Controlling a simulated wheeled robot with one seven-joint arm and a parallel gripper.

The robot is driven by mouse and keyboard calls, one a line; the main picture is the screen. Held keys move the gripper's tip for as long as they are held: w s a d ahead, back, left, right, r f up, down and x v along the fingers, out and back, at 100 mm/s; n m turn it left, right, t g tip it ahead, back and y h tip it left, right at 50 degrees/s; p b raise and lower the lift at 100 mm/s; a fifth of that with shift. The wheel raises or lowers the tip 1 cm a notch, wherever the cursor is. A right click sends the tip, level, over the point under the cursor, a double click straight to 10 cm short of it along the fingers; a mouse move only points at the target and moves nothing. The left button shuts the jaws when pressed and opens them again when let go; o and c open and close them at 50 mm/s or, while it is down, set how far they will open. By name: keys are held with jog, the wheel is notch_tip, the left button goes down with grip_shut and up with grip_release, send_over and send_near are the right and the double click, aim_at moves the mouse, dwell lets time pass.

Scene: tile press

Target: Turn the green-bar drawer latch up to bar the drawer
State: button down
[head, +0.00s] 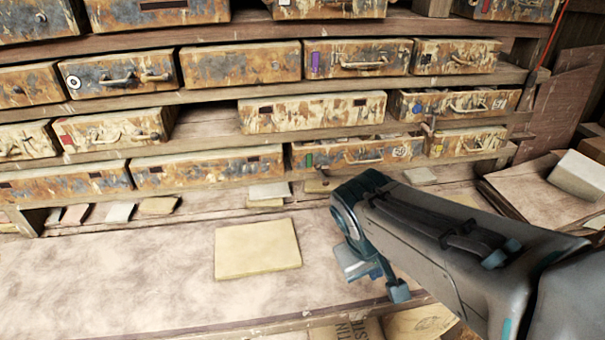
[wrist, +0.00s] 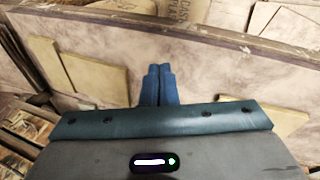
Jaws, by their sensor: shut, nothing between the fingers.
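The green-bar drawer (head: 350,153) is in the lowest row of the shelf in the head view, right of centre. Its front is rusty, with a small green bar (head: 309,160) at the left and a curved handle (head: 363,157). A small brownish piece (head: 427,129) stands at its upper right corner; I cannot tell if it is the latch or how it is turned. In the wrist view my gripper (wrist: 159,69) is shut and empty, its two blue fingers together above the bench. In the head view it hangs below and in front of the drawer, apart from it.
The bench (head: 130,275) has a yellowish tile (head: 257,248) lying on it, left of my arm. Several small tiles lie under the lowest drawers. Other drawers, some with coloured marks, surround the green-bar one. A pale block (head: 580,175) lies at the right.

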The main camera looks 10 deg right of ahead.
jog(key=w+d+f+n+h+b, duration=0.3)
jog(key=d+f+h+b, duration=0.1)
jog(key=n+t+b, duration=1.2)
jog(key=t, duration=0.4)
send_near(321, 175)
jog(key=w+r, duration=0.1)
jog(key=w, duration=0.6)
jog(key=shift+w+d+n+h+p, duration=0.3)
jog(key=shift+w+p, duration=0.05)
jog(key=shift+w, duration=0.05)
jog(key=shift+d+b, duration=0.1)
jog(key=shift+b, duration=0.3)
